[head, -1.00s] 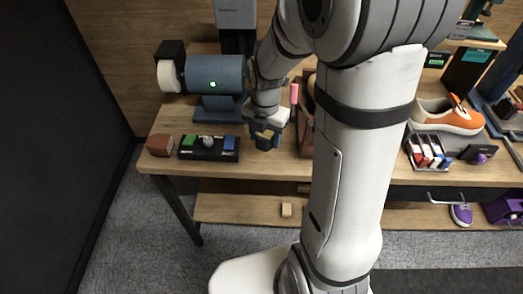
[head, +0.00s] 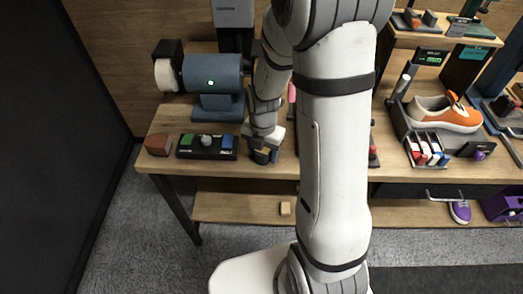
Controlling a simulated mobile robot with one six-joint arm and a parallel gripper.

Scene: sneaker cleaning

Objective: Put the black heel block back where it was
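My gripper (head: 264,157) is low over the front of the wooden tabletop, just right of the black control box. It points down. A small dark shape with a tan patch shows at its fingertips. I cannot tell whether this is the black heel block or only the dark fingers, nor whether the fingers are open or shut. I cannot make out the black heel block for certain elsewhere; my arm hides part of the table's middle.
A black control box (head: 206,153) with green and blue buttons and a reddish-brown block (head: 158,145) are left of my gripper. A blue machine (head: 212,73) stands behind. An orange sneaker (head: 446,113) is at right. A tan block (head: 285,208) lies on the lower shelf.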

